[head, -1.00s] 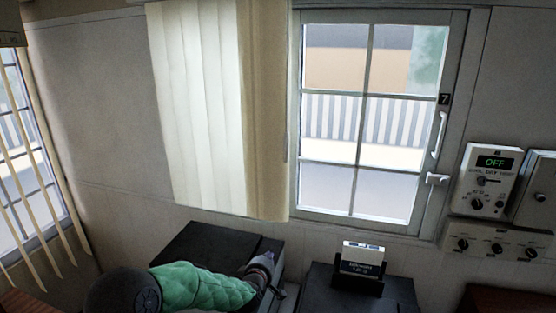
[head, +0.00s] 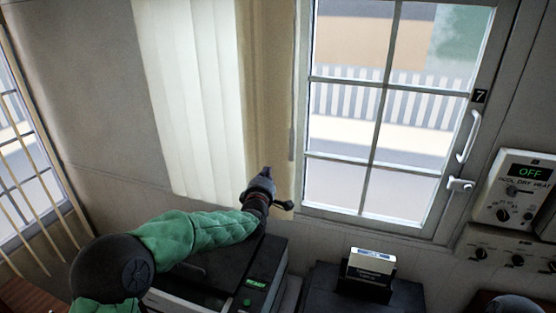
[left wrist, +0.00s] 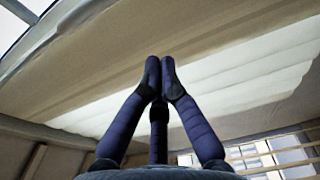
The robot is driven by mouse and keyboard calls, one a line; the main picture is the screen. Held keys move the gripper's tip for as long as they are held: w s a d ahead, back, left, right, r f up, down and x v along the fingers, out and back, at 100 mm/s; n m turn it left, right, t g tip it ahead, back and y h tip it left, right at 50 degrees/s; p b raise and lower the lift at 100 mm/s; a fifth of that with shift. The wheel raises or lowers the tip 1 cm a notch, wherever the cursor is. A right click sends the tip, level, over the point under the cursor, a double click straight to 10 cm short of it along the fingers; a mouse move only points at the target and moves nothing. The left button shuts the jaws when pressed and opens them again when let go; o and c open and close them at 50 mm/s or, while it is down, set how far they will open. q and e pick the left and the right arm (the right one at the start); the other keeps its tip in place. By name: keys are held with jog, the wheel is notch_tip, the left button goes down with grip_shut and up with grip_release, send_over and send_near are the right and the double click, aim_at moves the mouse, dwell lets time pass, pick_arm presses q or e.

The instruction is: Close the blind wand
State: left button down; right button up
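The blind (head: 195,95) hangs in pale vertical slats left of the window, with a tan bunched edge. A thin greyish vertical strip at its right edge (head: 293,130) looks like the wand, but it is too small to be sure. My left gripper (head: 266,172) is raised in front of the blind's lower right part, left of that strip. In the left wrist view its dark blue fingers (left wrist: 160,65) come together at the tips with nothing visible between them, and the blind's cloth (left wrist: 110,70) lies beyond. The wand cannot be made out there. My right gripper is out of view.
A dark printer-like machine (head: 225,275) stands below my left forearm. A card holder (head: 368,270) sits on a dark box to its right. The window (head: 390,110) has a handle (head: 468,137). A control panel (head: 515,185) is at right; another slatted blind (head: 30,150) is at far left.

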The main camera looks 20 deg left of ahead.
pick_arm(q)
jog(key=w+d+p, duration=0.2)
jog(key=w+p, duration=0.2)
jog(key=w, duration=0.4)
jog(key=shift+w+d+p, duration=0.2)
jog(key=shift+d+p, duration=0.05)
jog(key=shift+p, duration=0.15)
jog(key=shift+r, duration=0.1)
